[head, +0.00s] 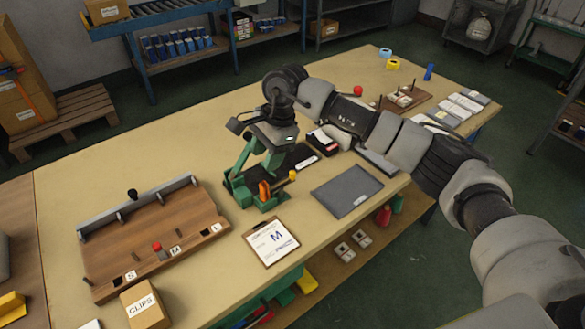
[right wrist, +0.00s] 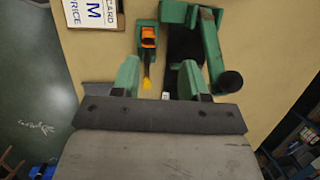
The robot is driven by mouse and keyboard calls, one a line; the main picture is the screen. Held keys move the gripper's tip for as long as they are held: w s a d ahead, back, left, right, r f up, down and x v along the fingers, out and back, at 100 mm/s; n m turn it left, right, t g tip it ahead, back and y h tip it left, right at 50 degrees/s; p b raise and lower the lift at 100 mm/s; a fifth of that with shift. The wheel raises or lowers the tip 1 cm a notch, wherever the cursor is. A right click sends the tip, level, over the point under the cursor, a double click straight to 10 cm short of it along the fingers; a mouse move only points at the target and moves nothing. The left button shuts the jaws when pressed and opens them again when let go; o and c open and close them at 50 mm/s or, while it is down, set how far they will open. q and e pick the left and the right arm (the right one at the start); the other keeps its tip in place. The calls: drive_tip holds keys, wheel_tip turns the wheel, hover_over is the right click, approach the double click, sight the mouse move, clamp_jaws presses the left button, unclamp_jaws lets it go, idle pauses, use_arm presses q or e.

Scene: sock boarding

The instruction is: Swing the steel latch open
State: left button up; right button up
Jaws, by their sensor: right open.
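My right gripper (head: 257,160) has its green fingers apart over a green fixture (head: 240,190) on the table. The fixture has an orange handle (head: 264,190) with a yellow tip. In the right wrist view the open fingers (right wrist: 158,72) hold nothing; the orange handle (right wrist: 148,52) lies just beyond them. A green arm with a black knob (right wrist: 230,83) is to their right. At left, a grey metal bar (head: 120,212) with a black knob lies along the back of a wooden rack (head: 150,240). I cannot tell for sure which part is the steel latch. My left gripper is out of view.
A CLIPS box (head: 145,305) stands front left. A wooden peg board (head: 405,99) is farther back. The tabletop between rack and back edge is clear.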

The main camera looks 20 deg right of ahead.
sight(293, 172)
drive_tip(key=w+d+r+h, duration=0.2)
drive_tip(key=d+h, duration=0.1)
drive_tip(key=d, duration=0.3)
drive_tip(key=f, duration=0.5)
drive_tip(key=f+p, duration=0.1)
drive_tip(key=f, duration=0.4)
drive_tip(key=shift+s+d+f, duration=0.15)
drive_tip(key=shift+s, duration=0.05)
clamp_jaws()
